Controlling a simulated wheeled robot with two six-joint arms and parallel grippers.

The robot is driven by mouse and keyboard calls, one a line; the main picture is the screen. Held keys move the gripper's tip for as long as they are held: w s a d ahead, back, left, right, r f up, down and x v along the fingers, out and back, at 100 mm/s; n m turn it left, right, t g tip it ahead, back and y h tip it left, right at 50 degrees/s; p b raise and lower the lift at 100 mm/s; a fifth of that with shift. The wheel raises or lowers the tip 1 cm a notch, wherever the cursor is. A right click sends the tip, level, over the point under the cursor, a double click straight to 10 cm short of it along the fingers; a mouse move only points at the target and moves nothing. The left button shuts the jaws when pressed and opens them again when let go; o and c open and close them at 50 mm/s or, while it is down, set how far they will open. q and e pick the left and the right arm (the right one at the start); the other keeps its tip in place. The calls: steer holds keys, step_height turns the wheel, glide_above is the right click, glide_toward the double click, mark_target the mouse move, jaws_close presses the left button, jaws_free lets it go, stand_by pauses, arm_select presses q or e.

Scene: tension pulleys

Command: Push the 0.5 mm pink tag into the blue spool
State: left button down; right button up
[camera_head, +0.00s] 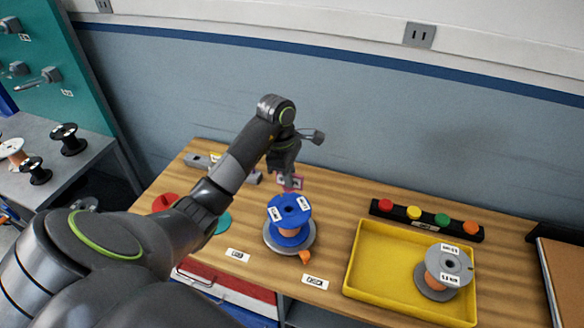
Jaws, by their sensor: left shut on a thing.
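The blue spool (289,217) stands upright on a round grey base on the wooden table, with white labels on its top and orange wire around its lower part. My left gripper (288,178) is above and just behind the spool. It is shut on the pink tag (296,184), which shows as a small pink-edged piece at the fingertips. The tag looks apart from the spool, a little beyond its top. The print on the tag is too small to read. My right gripper is not in view.
A yellow tray (375,259) at the right holds a grey spool (445,268). A dark strip with several coloured knobs (413,213) lies behind it. White label cards (315,282) lie along the front edge. A side bench (68,180) at the left holds more spools.

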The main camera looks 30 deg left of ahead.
arm_select(q)
steer(key=shift+s+a+f+b, duration=0.1)
steer(key=shift+f+b, duration=0.45)
steer(key=shift+f, duration=0.15)
step_height(320, 180, down, 3)
steer(key=b, duration=0.3)
steer(key=shift+f, duration=0.2)
steer(key=shift+f+b, duration=0.35)
steer(key=shift+f, duration=0.65)
steer(key=shift+f+b, duration=0.2)
steer(key=shift+b, duration=0.25)
steer(key=shift+b, duration=0.3)
